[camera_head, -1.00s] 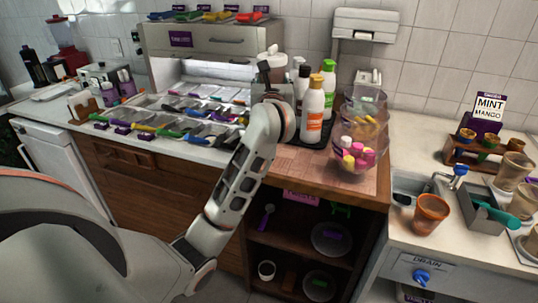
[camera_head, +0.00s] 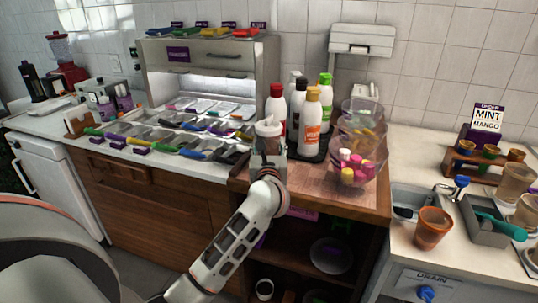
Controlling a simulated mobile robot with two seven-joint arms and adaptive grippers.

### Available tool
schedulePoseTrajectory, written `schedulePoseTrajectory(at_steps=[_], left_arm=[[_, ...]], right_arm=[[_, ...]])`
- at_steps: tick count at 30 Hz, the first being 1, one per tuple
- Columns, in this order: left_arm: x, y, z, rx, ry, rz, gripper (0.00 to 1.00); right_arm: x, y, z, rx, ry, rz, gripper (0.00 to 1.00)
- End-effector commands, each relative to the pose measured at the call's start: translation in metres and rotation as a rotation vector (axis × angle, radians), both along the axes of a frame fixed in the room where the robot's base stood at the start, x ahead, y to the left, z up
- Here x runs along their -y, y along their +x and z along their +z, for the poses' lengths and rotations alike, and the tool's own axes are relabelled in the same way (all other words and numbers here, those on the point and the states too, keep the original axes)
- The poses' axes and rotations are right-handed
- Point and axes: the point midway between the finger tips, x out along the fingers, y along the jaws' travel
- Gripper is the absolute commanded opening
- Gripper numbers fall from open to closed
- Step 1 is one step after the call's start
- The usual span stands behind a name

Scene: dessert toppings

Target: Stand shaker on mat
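The shaker (camera_head: 268,129), a small clear jar with a pale grey lid, is upright in my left gripper (camera_head: 268,158). The gripper comes up from below and seems shut around the shaker's lower part; its fingertips are hard to make out. The dark mat (camera_head: 294,153) lies on the wooden counter just right of the shaker, with several bottles on it. The shaker is at the mat's left side; I cannot tell whether its base touches anything. My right gripper is not in view.
A white bottle with an orange label (camera_head: 310,126) and a red-capped bottle (camera_head: 276,105) stand close by the shaker. Stacked clear bowls (camera_head: 362,140) are right of the mat. Topping trays (camera_head: 180,135) lie left. Bare wood (camera_head: 310,186) shows in front.

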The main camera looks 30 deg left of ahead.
Motion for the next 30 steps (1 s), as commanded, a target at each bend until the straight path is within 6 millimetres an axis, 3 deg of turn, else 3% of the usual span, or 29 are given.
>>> schedulePoseTrajectory(at_steps=[1, 5, 19, 20, 21, 30], left_arm=[[0.000, 0.000, -0.012, -0.003, 0.001, -0.001, 0.17], [0.000, 0.000, -0.026, 0.000, 0.002, 0.000, 0.17], [0.000, 0.000, -0.033, 0.002, 0.001, 0.000, 0.17], [0.000, 0.000, -0.033, 0.000, 0.000, 0.000, 0.53], [0.000, 0.000, -0.033, 0.001, -0.001, 0.000, 0.63], [0.000, 0.000, -0.032, 0.001, -0.001, 0.000, 0.65]], right_arm=[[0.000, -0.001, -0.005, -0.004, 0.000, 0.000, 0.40], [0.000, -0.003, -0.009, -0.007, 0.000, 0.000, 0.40], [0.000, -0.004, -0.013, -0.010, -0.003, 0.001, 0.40], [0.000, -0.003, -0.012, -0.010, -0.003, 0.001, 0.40], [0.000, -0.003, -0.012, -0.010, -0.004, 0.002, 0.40], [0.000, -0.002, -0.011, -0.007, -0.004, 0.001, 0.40]])
